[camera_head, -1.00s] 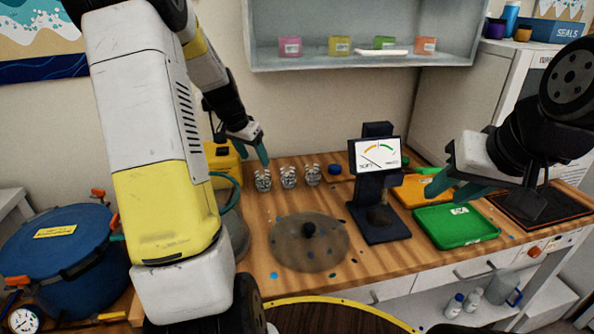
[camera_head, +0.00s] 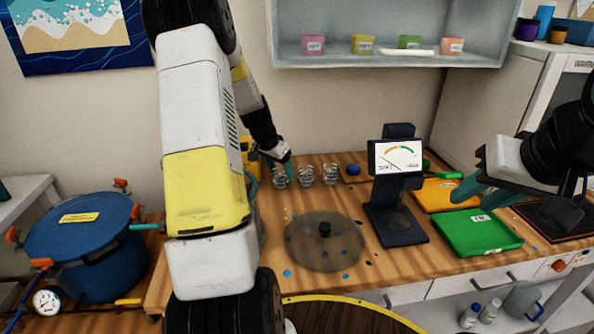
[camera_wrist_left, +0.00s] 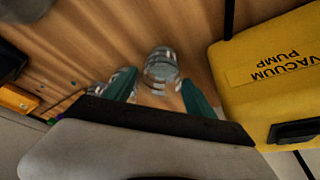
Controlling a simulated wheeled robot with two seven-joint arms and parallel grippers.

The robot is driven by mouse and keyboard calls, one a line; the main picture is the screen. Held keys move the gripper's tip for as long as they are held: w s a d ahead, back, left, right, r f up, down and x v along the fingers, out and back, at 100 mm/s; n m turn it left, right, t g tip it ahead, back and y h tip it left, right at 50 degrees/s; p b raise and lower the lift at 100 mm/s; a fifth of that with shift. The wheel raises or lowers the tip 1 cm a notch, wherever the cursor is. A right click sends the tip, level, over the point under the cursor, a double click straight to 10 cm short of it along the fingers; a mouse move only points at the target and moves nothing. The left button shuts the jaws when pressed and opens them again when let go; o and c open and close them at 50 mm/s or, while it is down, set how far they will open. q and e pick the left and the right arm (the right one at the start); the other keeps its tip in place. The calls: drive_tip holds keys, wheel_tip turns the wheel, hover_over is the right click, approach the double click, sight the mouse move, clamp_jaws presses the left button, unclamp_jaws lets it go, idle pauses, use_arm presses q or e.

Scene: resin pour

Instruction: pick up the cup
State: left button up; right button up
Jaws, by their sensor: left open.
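Three clear cups stand in a row at the back of the wooden bench: a left cup (camera_head: 279,178), a middle cup (camera_head: 305,176) and a right cup (camera_head: 330,174). My left gripper (camera_head: 284,168) is at the left cup, its teal fingers partly overlapping it. In the left wrist view my left gripper (camera_wrist_left: 160,95) is open, with one clear cup (camera_wrist_left: 161,68) ahead between its fingertips. Another cup is partly hidden behind the left finger there. Whether the fingers touch a cup I cannot tell. My right gripper (camera_head: 482,192) is open and empty above the trays.
A yellow vacuum pump (camera_wrist_left: 275,75) stands close beside my left gripper. A dark gauge stand (camera_head: 396,225), a green tray (camera_head: 478,233), an orange tray (camera_head: 440,197) and a round disc (camera_head: 324,247) occupy the bench. A blue pressure pot (camera_head: 80,240) is at left.

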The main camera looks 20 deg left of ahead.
use_arm(q)
drive_tip(key=c, duration=1.1)
drive_tip(key=shift+r, duration=0.1)
drive_tip(key=shift+c, duration=0.2)
